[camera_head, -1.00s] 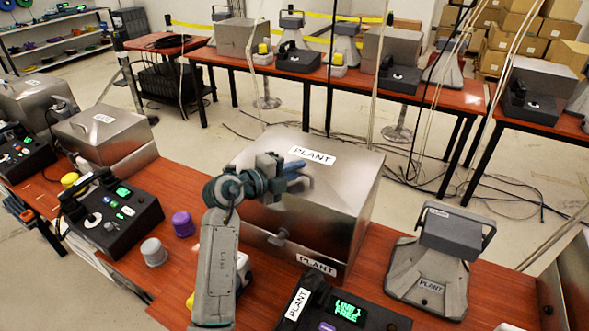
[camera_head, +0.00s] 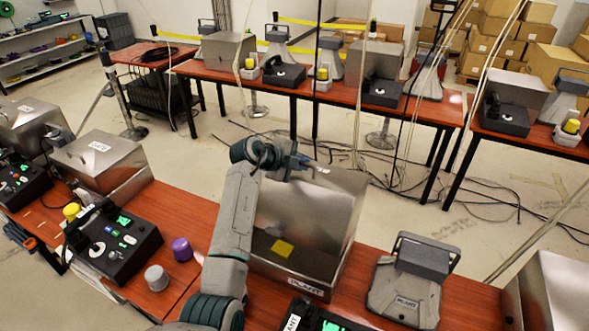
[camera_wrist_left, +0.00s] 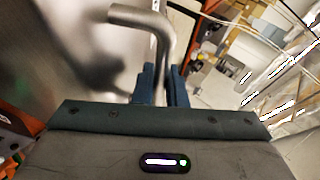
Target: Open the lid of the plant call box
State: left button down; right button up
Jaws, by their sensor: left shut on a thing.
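The plant call box (camera_head: 341,257) is a metal box with a "PLANT" label on its front, on the near red table. Its lid (camera_head: 325,215) is raised steeply, and a yellow patch (camera_head: 282,248) shows inside. My left gripper (camera_head: 298,161) is at the lid's upper edge. In the left wrist view, the bent metal handle (camera_wrist_left: 150,20) runs down between its blue fingers (camera_wrist_left: 161,85), which are shut on it. My left arm hides the box's left part. My right gripper is out of view.
The grey PLANT speaker (camera_head: 415,280) stands right of the box. A black phone console (camera_head: 113,242), a grey knob (camera_head: 156,277) and a purple knob (camera_head: 182,249) are to the left. Another closed metal box (camera_head: 100,160) stands farther left. Floor behind is mostly clear, with cables.

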pick_arm(q)
jog(key=shift+n+g+y, duration=0.3)
jog(key=shift+g+y, duration=0.2)
jog(key=shift+g, duration=0.4)
jog(key=shift+w+d+r, duration=0.25)
jog(key=shift+w+d, duration=0.1)
jog(key=shift+w, duration=0.5)
jog(key=shift+w+d+r, duration=0.25)
jog(key=shift+w+d, duration=0.05)
jog(key=shift+w, duration=0.5)
jog(key=shift+w+d+r, duration=0.25)
jog(key=shift+w+d, duration=0.1)
jog(key=shift+w, duration=0.5)
